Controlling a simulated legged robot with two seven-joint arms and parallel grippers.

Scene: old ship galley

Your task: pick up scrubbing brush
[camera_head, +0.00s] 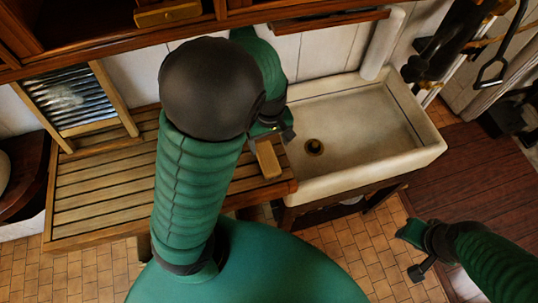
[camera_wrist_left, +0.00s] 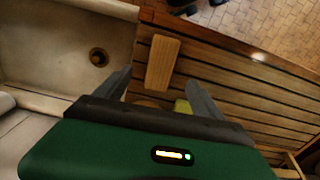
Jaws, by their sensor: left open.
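The scrubbing brush, seen as a light wooden block (camera_head: 267,158), lies on the slatted wooden drainboard (camera_head: 90,190) near its right end, beside the sink. In the left wrist view the wooden block (camera_wrist_left: 162,62) lies ahead of my left gripper (camera_wrist_left: 160,97), whose two grey fingers are apart with nothing held. In the head view my left gripper (camera_head: 274,130) is just behind the block, partly hidden by my own arm. I cannot tell any bristles. My right gripper (camera_head: 414,252) hangs over the tiled floor at lower right, far from the block; its jaw opening is unclear.
A pale stone sink (camera_head: 365,125) with a drain adjoins the drainboard on the right. A ribbed washboard (camera_head: 70,97) leans at the back left. A small yellow-green item (camera_wrist_left: 182,106) shows between my left fingers. Wooden shelving (camera_head: 110,25) overhangs the back.

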